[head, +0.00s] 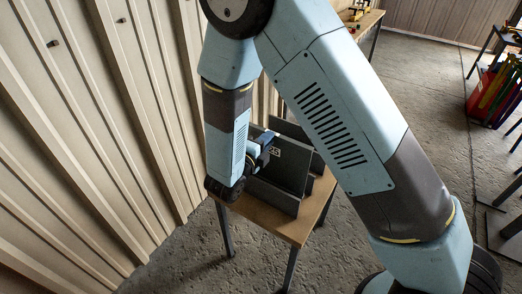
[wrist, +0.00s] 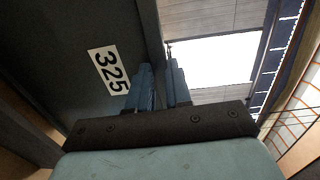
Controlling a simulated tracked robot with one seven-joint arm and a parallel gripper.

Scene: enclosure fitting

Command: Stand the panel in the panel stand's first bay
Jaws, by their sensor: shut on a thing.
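The panel (wrist: 70,50) is a flat dark grey plate with a white label reading 325. In the wrist view, my gripper (wrist: 160,78) is shut on its edge, one finger on each side. In the head view, the panel (head: 285,168) looks upright among the dark walls of the panel stand (head: 273,196), on a small wooden table. My gripper (head: 262,150) reaches it from the left, near its upper edge. The panel's lower edge is hidden behind the stand's front wall, so I cannot tell whether it is seated or which bay it is over.
The wooden table (head: 291,229) stands close to a corrugated metal wall (head: 90,130) on the left. My own arm crosses the head view and hides part of the table's right side. A red rack (head: 492,95) with coloured sheets stands far right.

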